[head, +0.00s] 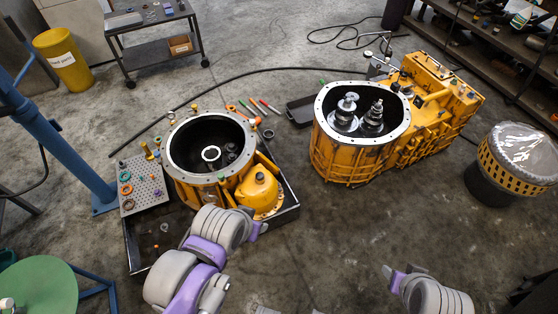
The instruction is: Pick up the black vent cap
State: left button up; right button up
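I cannot pick out the black vent cap for certain. A small dark spot (260,177) on top of the yellow domed housing (259,192) may be it, but it is too small to tell. The dome stands beside the open round yellow casing (180,178) in a black tray (136,252). My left gripper (258,229) is just below the dome in the picture, apart from the dark spot; its fingers are too unclear to read. My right gripper (393,274) is low at the right over bare floor, its fingers mostly hidden.
A pegboard plate with rings (148,190) lies left of the casing. A larger yellow gearbox (345,163) stands to the right, with a wrapped drum (515,165) beyond. Colored markers (258,106) lie behind the casing. Bare floor lies between tray and gearbox.

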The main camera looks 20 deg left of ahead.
aim_at(260, 176)
jog(key=i+l+u, duration=0.35)
jog(key=u, duration=0.15)
jog(key=i+l+u, duration=0.6)
jog(key=u, duration=0.3)
jog(key=l+u, duration=0.6)
jog(key=u, duration=0.25)
jog(key=l+u, duration=0.25)
jog(key=u, duration=0.15)
jog(key=i+l+u, duration=0.1)
jog(key=l+u, duration=0.5)
jog(key=u, duration=0.2)
jog(key=k+l+u, duration=0.1)
jog(key=l+u, duration=0.35)
jog(key=l, duration=0.2)
